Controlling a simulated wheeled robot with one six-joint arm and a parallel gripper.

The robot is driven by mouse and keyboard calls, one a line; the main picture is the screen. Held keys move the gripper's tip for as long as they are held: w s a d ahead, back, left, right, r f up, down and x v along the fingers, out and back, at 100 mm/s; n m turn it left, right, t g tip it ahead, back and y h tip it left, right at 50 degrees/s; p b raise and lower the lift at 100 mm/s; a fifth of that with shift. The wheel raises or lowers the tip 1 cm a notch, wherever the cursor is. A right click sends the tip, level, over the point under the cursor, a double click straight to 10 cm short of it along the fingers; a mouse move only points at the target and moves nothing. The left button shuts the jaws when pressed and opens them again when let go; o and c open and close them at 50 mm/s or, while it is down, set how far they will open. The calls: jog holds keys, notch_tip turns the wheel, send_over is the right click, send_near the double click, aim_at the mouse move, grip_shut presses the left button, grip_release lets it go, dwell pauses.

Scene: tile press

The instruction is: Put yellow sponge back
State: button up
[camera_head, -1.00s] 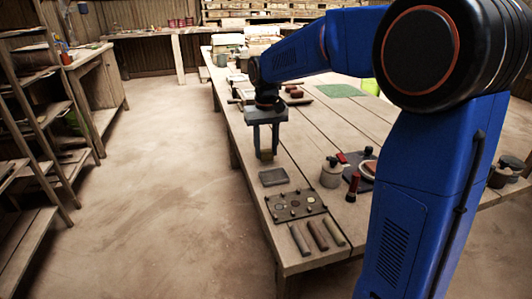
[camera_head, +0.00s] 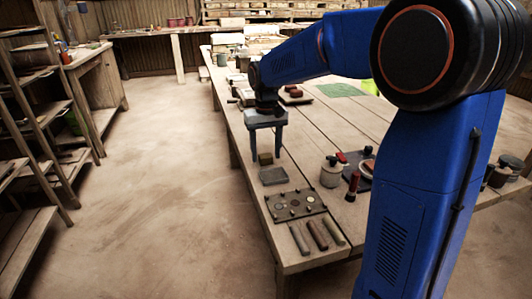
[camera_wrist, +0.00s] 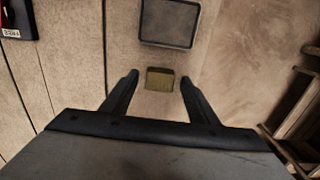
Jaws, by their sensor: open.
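The yellow sponge (camera_head: 265,158) is a small olive-yellow block just behind a shallow grey tray (camera_head: 273,175), near the left edge of the table. The wrist view shows the sponge (camera_wrist: 160,79) outside the tray (camera_wrist: 168,24), with a narrow strip of bare wood between them. My gripper (camera_head: 265,148) points down above the sponge. In the wrist view its fingers (camera_wrist: 159,77) are spread wide, one on each side of the sponge, with clear gaps. The tray looks empty.
In front of the tray lie a dark plate with round pieces (camera_head: 296,204) and several bars (camera_head: 318,235). A lidded jar (camera_head: 331,172) and a red-and-black tool (camera_head: 353,186) stand to the right. The table's left edge is close to the sponge.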

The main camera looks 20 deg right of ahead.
aim_at(266, 156)
notch_tip(266, 156, up, 12)
dwell(0.5)
